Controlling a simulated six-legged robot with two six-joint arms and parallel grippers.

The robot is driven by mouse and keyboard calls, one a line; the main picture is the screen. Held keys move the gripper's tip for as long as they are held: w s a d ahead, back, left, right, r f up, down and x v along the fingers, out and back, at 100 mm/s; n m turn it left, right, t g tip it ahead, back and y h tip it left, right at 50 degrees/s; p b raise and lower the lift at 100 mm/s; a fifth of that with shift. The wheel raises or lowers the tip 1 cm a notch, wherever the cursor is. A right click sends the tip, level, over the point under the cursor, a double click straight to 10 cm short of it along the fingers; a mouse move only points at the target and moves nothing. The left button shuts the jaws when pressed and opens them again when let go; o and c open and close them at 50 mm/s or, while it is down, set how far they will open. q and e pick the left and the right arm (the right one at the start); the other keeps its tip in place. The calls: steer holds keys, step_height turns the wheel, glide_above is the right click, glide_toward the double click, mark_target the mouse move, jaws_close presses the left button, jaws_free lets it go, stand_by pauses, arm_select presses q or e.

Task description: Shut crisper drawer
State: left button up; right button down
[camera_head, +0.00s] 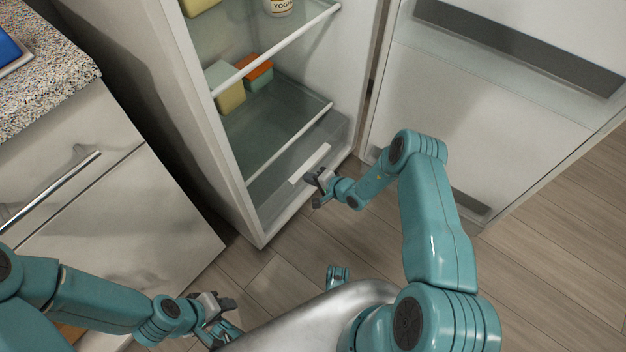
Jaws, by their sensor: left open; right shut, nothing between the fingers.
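The crisper drawer (283,195) is the clear bin at the bottom of the open fridge (202,110), with a pale handle strip (310,163) on its front. The drawer front sits within the fridge opening; I cannot tell whether it is fully in. My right gripper (317,186) is shut and empty, close in front of the drawer at the right end of the strip. I cannot tell whether it touches. My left gripper (222,321) is open and empty, low in front of the cabinet and away from the fridge.
The fridge door (470,115) stands wide open on the right. Shelves above the drawer hold boxes (257,72) and a yoghurt tub (281,6). A cabinet with a speckled counter (45,75) stands at the left. Wooden floor (285,270) is clear before the fridge.

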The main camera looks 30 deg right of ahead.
steer(key=w+a+b, duration=0.3)
steer(key=w+b, duration=0.1)
steer(key=w, duration=0.4)
steer(key=shift+w+a+r, duration=0.15)
steer(key=shift+a+r, duration=0.05)
steer(key=shift+r, duration=0.05)
